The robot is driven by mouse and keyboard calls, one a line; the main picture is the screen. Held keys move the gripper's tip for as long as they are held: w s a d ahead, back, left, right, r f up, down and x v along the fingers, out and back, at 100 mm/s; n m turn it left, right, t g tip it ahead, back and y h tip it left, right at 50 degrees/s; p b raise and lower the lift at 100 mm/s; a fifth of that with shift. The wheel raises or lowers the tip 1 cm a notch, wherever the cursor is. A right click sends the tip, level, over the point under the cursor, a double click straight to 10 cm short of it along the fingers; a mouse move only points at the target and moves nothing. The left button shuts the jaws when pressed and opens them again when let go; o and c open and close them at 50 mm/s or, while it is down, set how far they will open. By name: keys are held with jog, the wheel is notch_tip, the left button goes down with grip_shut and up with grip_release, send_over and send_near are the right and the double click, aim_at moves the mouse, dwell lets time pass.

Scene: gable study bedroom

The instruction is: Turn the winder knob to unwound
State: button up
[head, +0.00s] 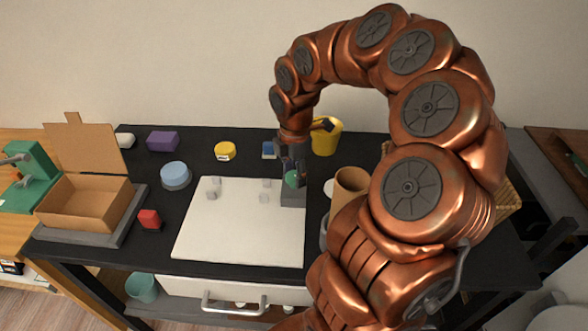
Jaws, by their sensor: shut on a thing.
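The winder is a small grey block (293,197) at the right edge of the white board, in the head view. My gripper (292,168) reaches down from above and is shut on the knob. The fingers and the block cover part of the knob, and any mark showing its turn position is too small to read.
A white board (235,235) with several small grey cubes lies on the black table. A yellow cup (327,138) stands close behind my gripper, and a brown cylinder (350,182) stands to the right. An open cardboard box (88,205) is at left.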

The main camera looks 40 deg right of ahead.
jog(key=n+p, duration=0.2)
jog(key=n, duration=0.2)
jog(key=shift+r+n, duration=0.1)
jog(key=shift+n, duration=0.2)
jog(key=n+p, duration=0.3)
jog(key=n, duration=0.2)
jog(key=n+p, duration=0.4)
jog(key=n, duration=0.1)
jog(key=shift+r+n, duration=0.1)
jog(key=shift+n, duration=0.3)
jog(key=n+p, duration=0.2)
jog(key=p, duration=0.1)
jog(key=shift+n, duration=0.4)
jog(key=shift+n+p, duration=0.6)
jog(key=shift+p, duration=0.05)
jog(key=shift+f, duration=0.25)
jog(key=o, duration=1.1)
jog(key=shift+o, duration=0.2)
